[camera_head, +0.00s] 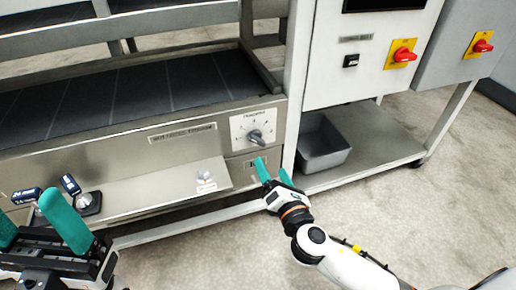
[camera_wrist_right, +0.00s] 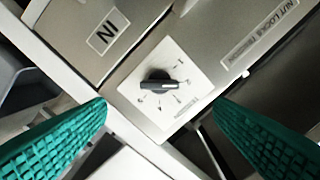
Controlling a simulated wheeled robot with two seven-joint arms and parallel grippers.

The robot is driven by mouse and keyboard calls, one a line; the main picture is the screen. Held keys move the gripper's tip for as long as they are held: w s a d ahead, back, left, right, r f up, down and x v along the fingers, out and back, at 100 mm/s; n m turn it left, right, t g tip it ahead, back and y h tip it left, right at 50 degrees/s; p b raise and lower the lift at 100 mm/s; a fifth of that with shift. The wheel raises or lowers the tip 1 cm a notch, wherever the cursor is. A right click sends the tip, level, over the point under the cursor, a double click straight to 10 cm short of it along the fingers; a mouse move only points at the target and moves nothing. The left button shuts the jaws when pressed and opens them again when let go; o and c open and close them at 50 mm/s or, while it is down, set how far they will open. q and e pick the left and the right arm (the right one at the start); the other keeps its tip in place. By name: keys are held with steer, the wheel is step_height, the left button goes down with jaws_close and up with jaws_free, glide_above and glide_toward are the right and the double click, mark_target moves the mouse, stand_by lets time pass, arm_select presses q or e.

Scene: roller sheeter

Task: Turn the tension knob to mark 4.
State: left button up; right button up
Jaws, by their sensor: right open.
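The tension knob (camera_head: 256,137) is a dark grey knob on a white dial plate (camera_head: 239,124) at the right end of the machine's front panel. The right wrist view shows the knob (camera_wrist_right: 158,82) with its lighter bar towards the right of that picture. My right gripper (camera_head: 273,169) is open and empty, just below and in front of the knob. Its teal fingers are apart from the knob, one at each side of the right wrist view. My left gripper (camera_head: 30,212) is open and empty at the lower left.
A sloping metal ledge (camera_head: 140,190) juts out below the panel. Small dark blue-labelled items (camera_head: 70,185) lie by its left end. A grey bin (camera_head: 322,146) stands on the lower shelf at right. Red switches (camera_head: 404,55) are above it. The floor in front is clear.

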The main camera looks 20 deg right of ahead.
mark_target(258, 143)
steer(key=w+b, duration=0.2)
steer(key=w, duration=0.8)
steer(key=shift+w+a, duration=0.15)
steer(key=shift+w, duration=0.15)
steer(key=shift+c, duration=0.4)
steer(key=c, duration=0.9)
